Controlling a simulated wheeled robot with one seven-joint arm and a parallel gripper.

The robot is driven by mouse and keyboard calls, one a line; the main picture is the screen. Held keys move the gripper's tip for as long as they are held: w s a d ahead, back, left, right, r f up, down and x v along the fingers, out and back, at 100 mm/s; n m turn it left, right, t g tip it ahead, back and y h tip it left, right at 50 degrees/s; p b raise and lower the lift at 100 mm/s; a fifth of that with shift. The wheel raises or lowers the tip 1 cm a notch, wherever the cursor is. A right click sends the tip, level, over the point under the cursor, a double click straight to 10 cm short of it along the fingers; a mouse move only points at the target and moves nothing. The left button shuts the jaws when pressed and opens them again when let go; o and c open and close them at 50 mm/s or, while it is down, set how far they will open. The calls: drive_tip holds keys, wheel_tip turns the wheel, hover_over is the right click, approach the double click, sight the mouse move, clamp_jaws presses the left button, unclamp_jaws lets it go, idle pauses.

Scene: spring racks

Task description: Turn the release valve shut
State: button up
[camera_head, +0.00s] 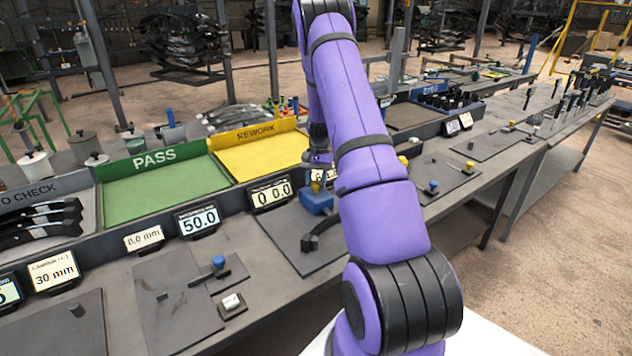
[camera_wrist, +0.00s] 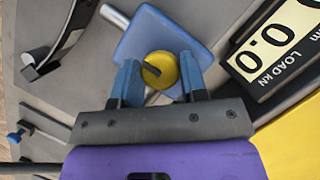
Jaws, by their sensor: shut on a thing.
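The release valve's round yellow knob (camera_wrist: 163,64) sits on a blue block (camera_wrist: 139,36) in the wrist view, with a dark slanted bar across its face. The block also shows in the head view (camera_head: 315,203), on a grey plate beside my arm, with a bit of yellow on top. My gripper (camera_wrist: 158,75) has its two blue fingers on either side of the knob and is shut on it. In the head view my gripper is small and partly hidden by my purple arm.
A load display reading 0.0 (camera_wrist: 280,40) stands close to the block. A black curved part (camera_wrist: 49,50) lies on the other side. Green PASS (camera_head: 150,190) and yellow REWORK (camera_head: 250,160) trays lie behind the displays. A blue-knobbed fixture (camera_head: 219,263) stands on the left plate.

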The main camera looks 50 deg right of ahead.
idle(0.4)
drive_tip(key=o, duration=0.9)
drive_tip(key=shift+r, duration=0.1)
drive_tip(key=v, duration=1)
drive_tip(key=shift+r, duration=0.3)
drive_tip(key=shift+d, duration=0.1)
